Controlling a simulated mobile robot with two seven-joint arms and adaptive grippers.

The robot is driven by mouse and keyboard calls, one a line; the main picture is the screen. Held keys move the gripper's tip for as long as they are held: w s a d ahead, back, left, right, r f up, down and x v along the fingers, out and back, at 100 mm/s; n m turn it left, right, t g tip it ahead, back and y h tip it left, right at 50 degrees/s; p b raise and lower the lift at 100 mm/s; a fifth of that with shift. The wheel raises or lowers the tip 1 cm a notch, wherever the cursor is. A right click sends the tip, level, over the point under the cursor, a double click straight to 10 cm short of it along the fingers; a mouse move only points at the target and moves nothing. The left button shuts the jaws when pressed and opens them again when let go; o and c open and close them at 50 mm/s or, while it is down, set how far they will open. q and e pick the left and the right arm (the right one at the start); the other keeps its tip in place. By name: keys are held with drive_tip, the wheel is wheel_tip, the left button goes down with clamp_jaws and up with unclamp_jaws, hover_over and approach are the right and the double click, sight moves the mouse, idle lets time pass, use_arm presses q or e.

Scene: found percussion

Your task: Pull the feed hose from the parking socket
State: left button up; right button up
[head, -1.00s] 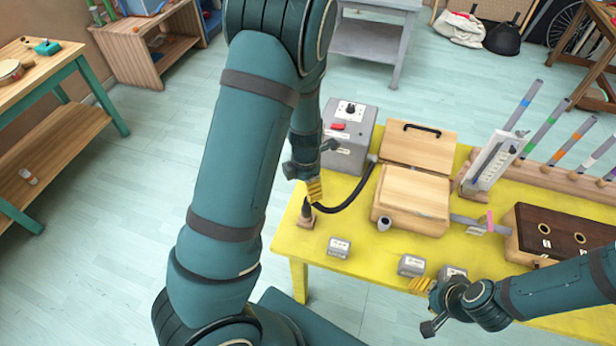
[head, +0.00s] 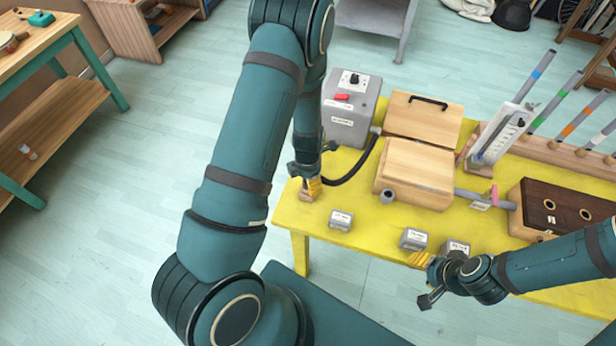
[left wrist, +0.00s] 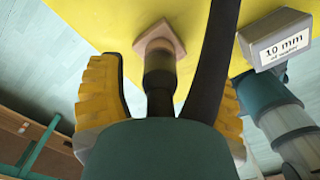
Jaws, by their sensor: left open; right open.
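The feed hose (head: 356,168) is black and curves from the grey box to the parking socket. The parking socket (head: 307,196) is a small wooden block at the near left table corner; it also shows in the left wrist view (left wrist: 150,40). My left gripper (head: 313,185) is open at the socket and hides the hose end in the head view. In the left wrist view, the hose end (left wrist: 160,80) stands in the socket between my yellow fingers, with a gap on its left side. My right gripper (head: 420,262) is open and empty by the table's front edge.
A grey box (head: 349,115) with a dial and red switch stands behind the hose. A wooden case (head: 417,174) sits right of it. Small labelled grey blocks (head: 341,220) line the front. A dark-topped box (head: 560,208) and upright tubes stand at right.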

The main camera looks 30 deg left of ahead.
use_arm(q)
clamp_jaws()
drive_tip(key=shift+r, duration=0.3)
drive_tip(key=shift+r+p, duration=0.45)
drive_tip(key=shift+p, duration=0.15)
drive_tip(key=shift+r+p, duration=0.6)
drive_tip(key=shift+r, duration=0.15)
drive_tip(key=shift+r+p, duration=1.25)
drive_tip(key=shift+r, duration=0.25)
drive_tip(key=shift+f, duration=0.1)
